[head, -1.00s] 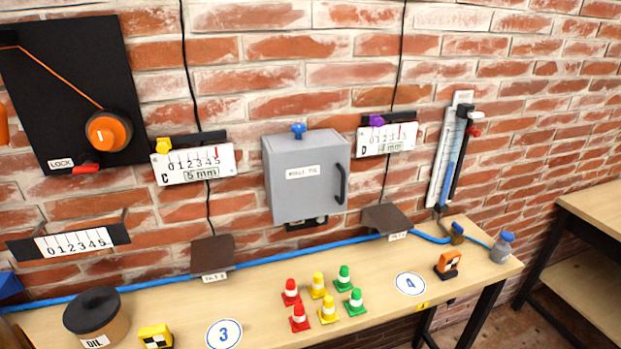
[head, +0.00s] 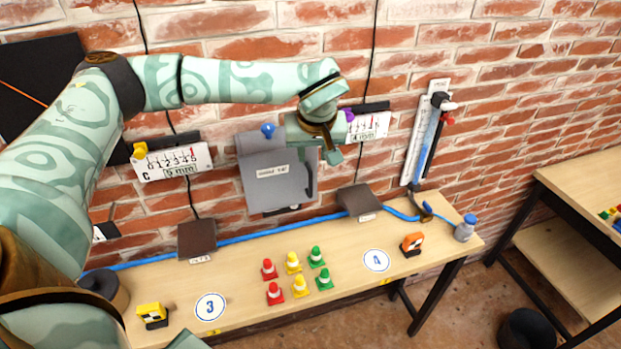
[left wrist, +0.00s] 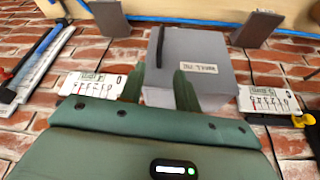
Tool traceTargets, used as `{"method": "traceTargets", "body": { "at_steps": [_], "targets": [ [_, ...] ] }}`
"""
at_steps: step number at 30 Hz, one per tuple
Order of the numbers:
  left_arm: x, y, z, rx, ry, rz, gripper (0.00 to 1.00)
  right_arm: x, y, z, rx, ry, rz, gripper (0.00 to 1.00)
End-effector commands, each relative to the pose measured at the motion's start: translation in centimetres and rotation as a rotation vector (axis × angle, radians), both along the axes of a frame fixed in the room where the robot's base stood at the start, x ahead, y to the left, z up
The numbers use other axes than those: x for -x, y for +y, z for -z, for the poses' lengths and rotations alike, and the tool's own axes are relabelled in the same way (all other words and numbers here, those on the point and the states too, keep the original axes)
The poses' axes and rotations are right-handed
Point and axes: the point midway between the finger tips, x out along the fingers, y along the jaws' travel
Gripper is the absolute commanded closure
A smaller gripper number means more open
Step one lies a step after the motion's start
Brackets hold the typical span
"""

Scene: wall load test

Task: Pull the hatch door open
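The grey hatch box (head: 275,182) is mounted on the brick wall, with a white label on its front face and a blue knob (head: 267,130) on top. Its door looks shut. The dark upright handle (head: 309,182) is at the door's right side in the head view; it also shows in the left wrist view (left wrist: 160,48), which sees the box (left wrist: 195,55) upside down. My left gripper (head: 326,150) is in front of the box's upper right corner, above the handle. Its two fingers (left wrist: 160,88) are apart with nothing between them. My right gripper is not in view.
Below, a wooden bench (head: 240,295) carries several red, yellow and green cones (head: 298,285). Dark sloped brackets (head: 358,201) flank the box low down. Number scales (head: 370,127) hang on both sides of it. A blue hose (head: 245,229) runs along the wall.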

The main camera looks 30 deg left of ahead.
Motion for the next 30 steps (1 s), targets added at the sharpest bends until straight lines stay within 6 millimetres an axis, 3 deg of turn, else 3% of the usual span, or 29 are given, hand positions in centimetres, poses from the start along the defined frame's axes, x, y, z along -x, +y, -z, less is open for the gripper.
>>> {"method": "traceTargets", "body": {
  "at_steps": [12, 18, 24, 30],
  "targets": [
    [-2.8, 2.2, 9.3, 0.002, 0.006, -0.003, 0.67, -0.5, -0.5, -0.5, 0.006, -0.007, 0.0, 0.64],
    [-4.0, 3.0, 12.8, 0.004, 0.004, -0.001, 0.67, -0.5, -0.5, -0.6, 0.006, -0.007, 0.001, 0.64],
    [-4.5, 3.4, 14.3, 0.005, 0.002, -0.001, 0.67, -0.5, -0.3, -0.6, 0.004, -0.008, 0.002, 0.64],
    [-4.6, 3.5, 14.4, 0.005, 0.001, -0.001, 0.67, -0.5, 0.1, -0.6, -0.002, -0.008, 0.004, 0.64]
  ]
}}
